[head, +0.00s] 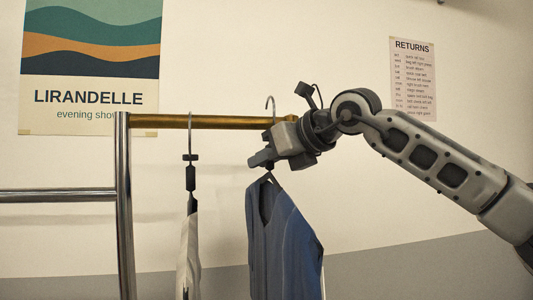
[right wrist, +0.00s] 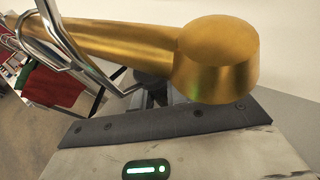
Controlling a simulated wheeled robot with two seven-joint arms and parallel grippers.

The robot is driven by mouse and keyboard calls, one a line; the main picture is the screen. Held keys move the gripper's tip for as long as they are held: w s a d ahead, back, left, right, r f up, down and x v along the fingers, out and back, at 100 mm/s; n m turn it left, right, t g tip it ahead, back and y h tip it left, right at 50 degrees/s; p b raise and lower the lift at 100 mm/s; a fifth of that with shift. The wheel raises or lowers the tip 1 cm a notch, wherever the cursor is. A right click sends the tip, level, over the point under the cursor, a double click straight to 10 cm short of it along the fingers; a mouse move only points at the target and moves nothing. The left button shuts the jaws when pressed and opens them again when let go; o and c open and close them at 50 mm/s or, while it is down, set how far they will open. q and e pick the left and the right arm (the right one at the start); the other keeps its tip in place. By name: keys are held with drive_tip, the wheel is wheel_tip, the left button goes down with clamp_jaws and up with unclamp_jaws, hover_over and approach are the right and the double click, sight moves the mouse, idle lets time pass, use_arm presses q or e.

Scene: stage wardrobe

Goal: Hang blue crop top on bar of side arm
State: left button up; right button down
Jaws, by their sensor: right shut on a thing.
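The blue crop top (head: 284,240) hangs from a dark hanger below my right gripper (head: 262,160). That gripper is shut on the hanger just above the garment. The hanger's thin hook (head: 270,101) rises above the brass bar (head: 215,122) of the side arm, near its right end; I cannot tell whether it is over the bar or in front. In the right wrist view the bar with its wide end cap (right wrist: 218,58) is close to the gripper (right wrist: 155,97), which is partly hidden behind the wrist housing. My left gripper is not in view.
A pale garment (head: 188,250) on a clip hanger (head: 190,172) hangs from the bar, left of the blue top with a gap between. The chrome post (head: 124,210) stands at the bar's left end. A poster and a returns sheet (head: 413,80) are on the wall.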

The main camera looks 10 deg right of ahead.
drive_tip(key=shift+f+b, duration=0.9)
drive_tip(key=shift+f, duration=0.3)
drive_tip(key=c, duration=1.3)
unclamp_jaws()
drive_tip(key=shift+s, duration=0.1)
drive_tip(key=b+v, duration=0.3)
drive_tip(key=v, duration=1.3)
